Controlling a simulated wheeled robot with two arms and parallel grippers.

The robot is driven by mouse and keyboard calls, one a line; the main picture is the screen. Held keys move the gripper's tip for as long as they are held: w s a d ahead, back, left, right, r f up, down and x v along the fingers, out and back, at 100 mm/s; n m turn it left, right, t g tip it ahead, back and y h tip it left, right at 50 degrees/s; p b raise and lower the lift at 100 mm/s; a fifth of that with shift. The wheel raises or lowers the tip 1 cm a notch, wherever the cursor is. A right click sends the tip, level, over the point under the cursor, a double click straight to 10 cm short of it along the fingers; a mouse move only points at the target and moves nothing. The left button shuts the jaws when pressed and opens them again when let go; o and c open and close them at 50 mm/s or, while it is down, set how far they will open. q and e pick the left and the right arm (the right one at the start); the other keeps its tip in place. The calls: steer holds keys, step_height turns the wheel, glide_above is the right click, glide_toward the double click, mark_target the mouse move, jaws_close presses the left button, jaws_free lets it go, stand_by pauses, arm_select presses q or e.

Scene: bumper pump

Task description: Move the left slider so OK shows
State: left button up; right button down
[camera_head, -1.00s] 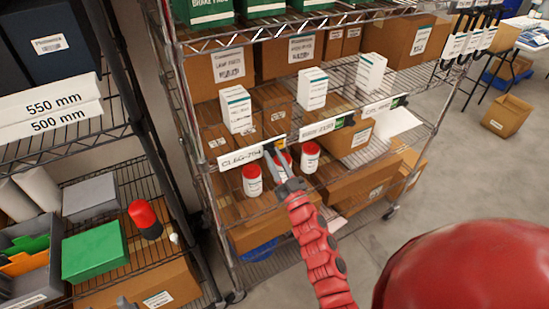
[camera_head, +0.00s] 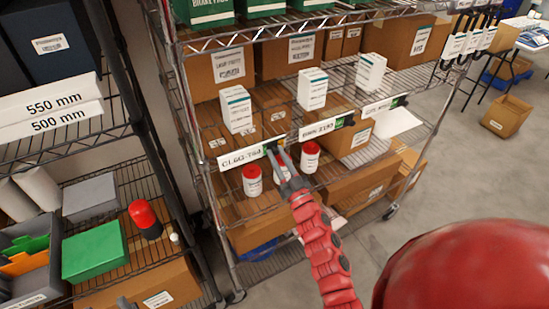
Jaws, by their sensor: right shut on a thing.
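The left slider (camera_head: 280,143) is a small dark piece at the right end of the left white shelf label (camera_head: 243,156), on the front edge of the wire shelf. A small green patch shows beside it; any lettering there is too small to read. My right gripper (camera_head: 276,153) is shut on the slider, its fingers reaching up from below. The fingers partly cover the slider. My left gripper is not in view.
A middle label (camera_head: 320,128) and a right label (camera_head: 378,107) sit along the same shelf edge, each with a green patch. A dark shelf rack with a green box (camera_head: 94,251) is at the left.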

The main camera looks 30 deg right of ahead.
mark_target(281, 141)
steer(key=d, duration=0.3)
steer(key=shift+r, duration=0.1)
steer(key=shift+a, duration=0.15)
steer(key=c, duration=1.1)
jaws_free()
steer(key=o, duration=0.4)
steer(key=shift+d, duration=0.2)
steer(key=shift+o, duration=0.2)
steer(key=shift+a, duration=0.1)
